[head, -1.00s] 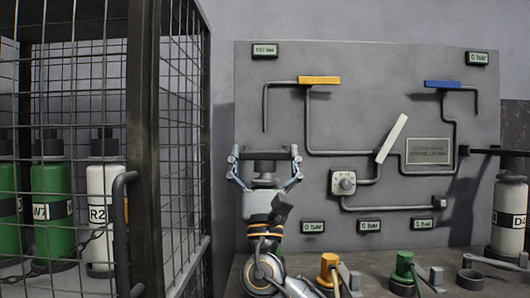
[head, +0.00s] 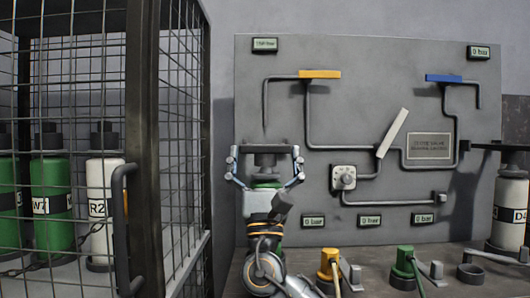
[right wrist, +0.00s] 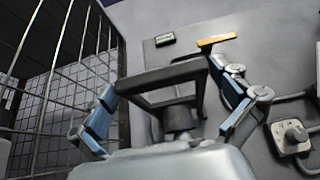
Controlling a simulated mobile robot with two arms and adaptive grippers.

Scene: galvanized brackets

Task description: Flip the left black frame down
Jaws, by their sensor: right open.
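The left black frame (right wrist: 165,76) shows in the right wrist view as a raised, tilted loop above a dark cylinder top (right wrist: 180,118). My right gripper (right wrist: 160,84) is open, with one blue-grey finger on each side of the frame. I cannot tell whether the fingers touch it. In the head view my right gripper (head: 265,152) stands in front of the left end of the grey panel, and its body hides most of the green cylinder (head: 267,184) there. Another black frame (head: 500,147) is at the far right, above a white cylinder. My left gripper is not in view.
A mesh cage (head: 146,140) with green and white cylinders stands close on the left. The grey panel (head: 375,105) carries pipes, an orange handle (head: 319,74), a blue handle (head: 443,78) and a white lever (head: 393,132). Yellow (head: 330,262) and green (head: 405,260) fittings stand on the bench.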

